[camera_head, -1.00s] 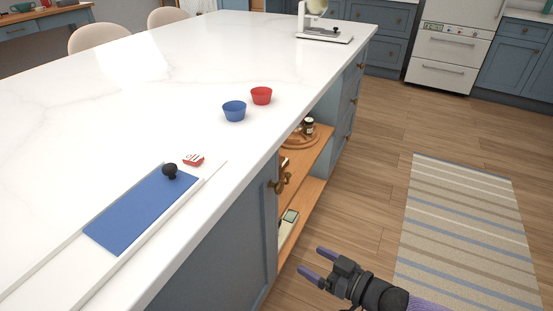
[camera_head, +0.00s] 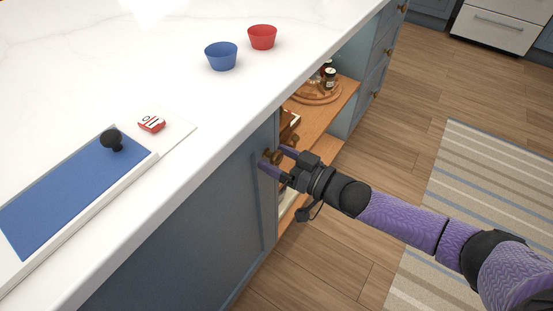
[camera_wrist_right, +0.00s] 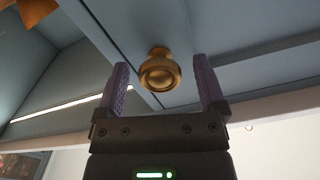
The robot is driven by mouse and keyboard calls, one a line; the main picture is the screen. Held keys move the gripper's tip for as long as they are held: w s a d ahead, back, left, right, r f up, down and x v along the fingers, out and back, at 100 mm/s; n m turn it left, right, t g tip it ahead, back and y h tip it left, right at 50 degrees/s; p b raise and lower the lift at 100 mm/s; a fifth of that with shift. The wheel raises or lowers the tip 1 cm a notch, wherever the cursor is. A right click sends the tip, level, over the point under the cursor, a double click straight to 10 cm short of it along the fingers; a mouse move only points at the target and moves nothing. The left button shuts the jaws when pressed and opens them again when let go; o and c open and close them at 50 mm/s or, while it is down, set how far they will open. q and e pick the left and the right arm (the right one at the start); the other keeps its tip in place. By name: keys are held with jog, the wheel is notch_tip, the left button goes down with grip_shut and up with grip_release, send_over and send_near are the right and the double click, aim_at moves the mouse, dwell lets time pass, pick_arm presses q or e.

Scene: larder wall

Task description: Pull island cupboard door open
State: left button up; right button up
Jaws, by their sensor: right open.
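The blue-grey island cupboard door (camera_head: 205,225) is below the white worktop and looks closed in the head view. Its brass knob (camera_head: 270,156) is near the top of the door's right edge. My right gripper (camera_head: 275,162) is open at the knob. In the right wrist view the round knob (camera_wrist_right: 160,72) shows between the two purple fingers of the right gripper (camera_wrist_right: 162,88), with gaps on both sides. I cannot tell how deep the fingers reach around it. My left gripper is not in view.
Right of the door are open wooden shelves (camera_head: 335,100) with jars on a round tray (camera_head: 318,92). On the worktop (camera_head: 150,75) are a blue cup (camera_head: 221,56), a red cup (camera_head: 262,37) and a blue board (camera_head: 70,190). The wooden floor and a striped rug (camera_head: 470,190) lie to the right.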

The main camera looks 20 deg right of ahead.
jog(key=shift+w+a, duration=0.15)
jog(key=shift+w, duration=0.1)
jog(key=shift+c, duration=0.2)
grip_shut()
